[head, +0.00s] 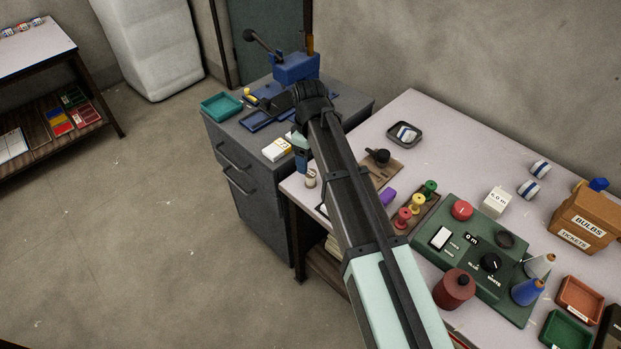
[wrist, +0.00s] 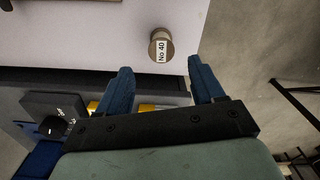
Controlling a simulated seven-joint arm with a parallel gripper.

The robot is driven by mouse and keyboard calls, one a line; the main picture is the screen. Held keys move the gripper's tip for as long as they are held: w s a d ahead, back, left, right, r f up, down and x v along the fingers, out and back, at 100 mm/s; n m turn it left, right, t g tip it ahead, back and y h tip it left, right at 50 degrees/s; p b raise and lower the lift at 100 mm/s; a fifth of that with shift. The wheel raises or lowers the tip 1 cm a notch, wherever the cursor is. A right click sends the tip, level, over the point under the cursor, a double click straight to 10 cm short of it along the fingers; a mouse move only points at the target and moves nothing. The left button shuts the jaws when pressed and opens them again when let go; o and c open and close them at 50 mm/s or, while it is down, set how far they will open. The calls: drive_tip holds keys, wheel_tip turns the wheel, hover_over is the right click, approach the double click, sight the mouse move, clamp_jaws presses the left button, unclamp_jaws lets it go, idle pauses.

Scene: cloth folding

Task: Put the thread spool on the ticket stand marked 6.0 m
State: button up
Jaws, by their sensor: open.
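A small beige-brown spool labelled "No 40" (wrist: 161,47) stands near the edge of the pale table; in the head view it is a small spool (head: 310,178) at the table's left corner. My gripper (wrist: 160,76) is open and empty, its blue fingers spread, with the spool ahead of the gap between them and apart from them. In the head view my gripper (head: 301,152) is near this corner, partly hidden by my arm. The white stand marked "6.0 m" (head: 496,202) is on the table to the right, with nothing on its top.
A wooden rack (head: 425,212) with red, yellow and green spools and a green machine (head: 468,240) lie between. Blue-white rolls (head: 528,190) and a bulbs and tickets box (head: 585,222) are right of the stand. A grey cabinet (head: 240,160) stands left of the table.

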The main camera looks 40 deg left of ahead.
sight(310, 173)
drive_tip(key=shift+s+d+f, duration=0.1)
drive_tip(key=shift+d+f, duration=0.05)
drive_tip(key=shift+f, duration=1.5)
drive_tip(key=shift+d+f, duration=0.1)
drive_tip(key=shift+f, duration=1.55)
drive_tip(key=shift+c, duration=0.2)
drive_tip(key=c, duration=1.2)
drive_tip(key=shift+o, duration=0.2)
drive_tip(key=shift+r, duration=5.05)
